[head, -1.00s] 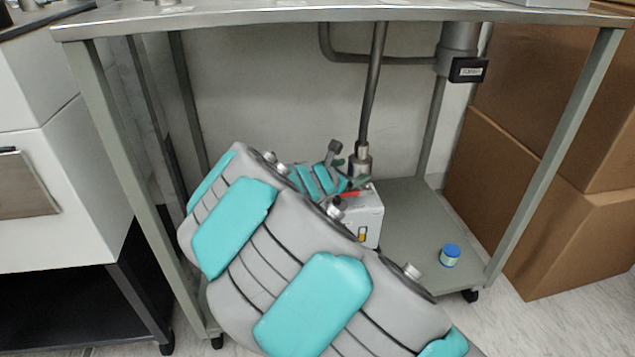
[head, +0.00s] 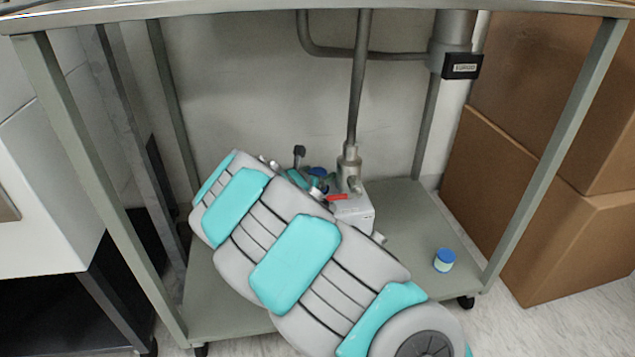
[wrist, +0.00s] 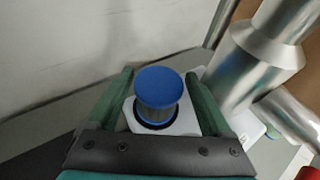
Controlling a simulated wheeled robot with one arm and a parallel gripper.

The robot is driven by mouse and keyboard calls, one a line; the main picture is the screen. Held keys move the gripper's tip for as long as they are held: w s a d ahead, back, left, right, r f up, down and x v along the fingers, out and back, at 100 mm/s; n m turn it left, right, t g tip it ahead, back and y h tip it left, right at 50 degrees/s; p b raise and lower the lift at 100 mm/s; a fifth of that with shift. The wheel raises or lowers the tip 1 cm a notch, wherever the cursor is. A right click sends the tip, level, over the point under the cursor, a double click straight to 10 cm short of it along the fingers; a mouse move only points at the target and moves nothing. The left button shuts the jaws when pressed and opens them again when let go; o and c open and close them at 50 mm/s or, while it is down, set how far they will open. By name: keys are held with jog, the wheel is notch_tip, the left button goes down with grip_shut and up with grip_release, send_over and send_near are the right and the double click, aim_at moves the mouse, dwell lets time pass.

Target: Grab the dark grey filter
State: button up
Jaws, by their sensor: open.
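A cylinder with a blue cap and a dark grey body (wrist: 157,114), apparently the filter, stands upright in a dark ring on a white unit (wrist: 187,121) in the wrist view. My gripper (wrist: 157,76) is open, with one green finger on each side of the cylinder and a gap visible at both. The blue cap (head: 318,171) also shows in the head view, beside the white unit (head: 354,213). My grey and teal arm hides most of the gripper and the cylinder's body there.
A metal pipe fitting (head: 349,166) rises right beside the unit; it is close on the right in the wrist view (wrist: 262,62). A small blue-lidded jar (head: 444,261) stands on the lower shelf (head: 405,215). Table legs and cardboard boxes (head: 545,190) bound the space.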

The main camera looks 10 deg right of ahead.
jog(key=shift+x, duration=1.45)
jog(key=c, duration=1.2)
